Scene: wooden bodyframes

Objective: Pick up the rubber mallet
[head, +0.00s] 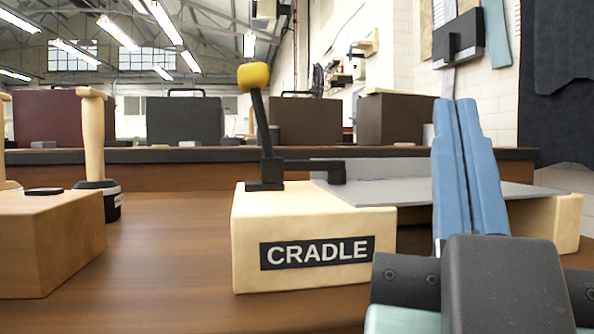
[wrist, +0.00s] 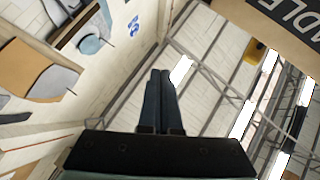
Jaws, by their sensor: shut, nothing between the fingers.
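A mallet with a pale wooden handle (head: 94,140) and a black head (head: 110,200) stands head-down on the bench at the left of the head view. A block partly hides its head. The label on the head is too small to read. My gripper (head: 456,101) is at the right, far from the mallet, with its blue fingers pointing up. The fingers are together and hold nothing. They also show shut in the wrist view (wrist: 161,72), where I see no mallet.
A cream block labelled CRADLE (head: 315,225), with a black lever and yellow knob (head: 253,77), stands between the mallet and my gripper. A wooden block (head: 60,245) is at the left. Dark cases (head: 184,120) stand behind. The bench between the blocks is clear.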

